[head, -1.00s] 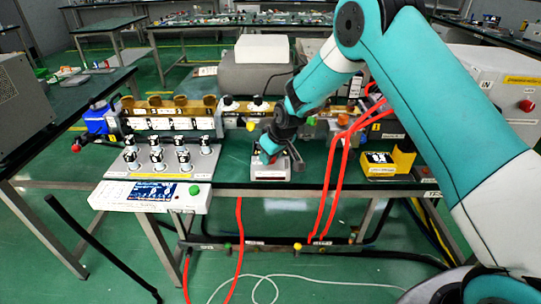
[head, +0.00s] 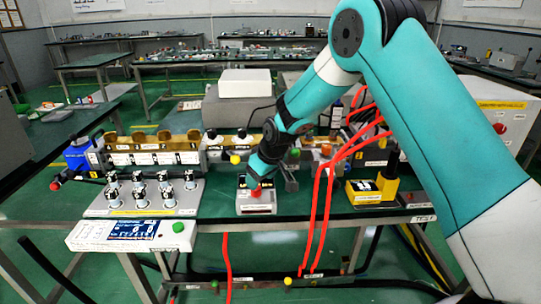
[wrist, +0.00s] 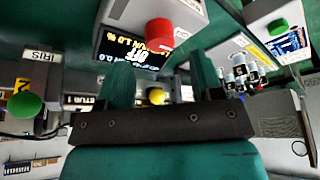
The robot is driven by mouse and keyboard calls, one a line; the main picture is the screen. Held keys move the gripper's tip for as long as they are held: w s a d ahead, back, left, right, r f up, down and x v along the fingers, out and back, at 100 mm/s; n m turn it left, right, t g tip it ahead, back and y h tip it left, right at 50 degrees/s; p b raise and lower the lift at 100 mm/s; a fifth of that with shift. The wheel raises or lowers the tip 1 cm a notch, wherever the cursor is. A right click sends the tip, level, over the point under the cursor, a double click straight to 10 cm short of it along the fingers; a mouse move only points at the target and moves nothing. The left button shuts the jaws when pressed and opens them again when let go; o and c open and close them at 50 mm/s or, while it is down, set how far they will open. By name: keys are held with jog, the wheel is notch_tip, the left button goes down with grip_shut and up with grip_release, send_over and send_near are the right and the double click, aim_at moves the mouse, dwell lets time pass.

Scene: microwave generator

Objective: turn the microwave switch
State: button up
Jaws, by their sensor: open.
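A small pale box (head: 257,208) with a red knob (head: 256,192) stands on the front middle of the green bench. In the wrist view, the red knob (wrist: 159,34) stands out beside a dark display (wrist: 135,48) that reads OFF, seen upside down. I take this knob to be the microwave switch. My gripper (head: 259,180) is just above and behind the box in the head view. In the wrist view, the two teal fingers of my gripper (wrist: 161,68) are apart and empty. The knob shows beyond the gap between them; contact is not visible.
A panel of several black-and-white knobs (head: 145,199) and a control box (head: 130,233) with a green button stand to the left. A yellow holder (head: 371,191) and red cables (head: 318,215) are to the right. Waveguide parts (head: 155,150) line the back.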

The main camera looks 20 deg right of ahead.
jog(key=v, duration=1.2)
jog(key=shift+b, duration=0.35)
jog(key=s+a+r+g, duration=0.1)
jog(key=s+a+r, duration=0.1)
jog(key=s, duration=0.9)
jog(key=s+a+r+n+g+y+p, duration=0.1)
jog(key=s+a+r, duration=0.2)
jog(key=s, duration=0.8)
jog(key=s+a+r+g+y+p, duration=0.1)
jog(key=s+a+r+g, duration=0.1)
jog(key=s, duration=0.9)
jog(key=shift+s+a+r, duration=0.2)
jog(key=shift+a+r, duration=0.2)
jog(key=shift+r, duration=0.05)
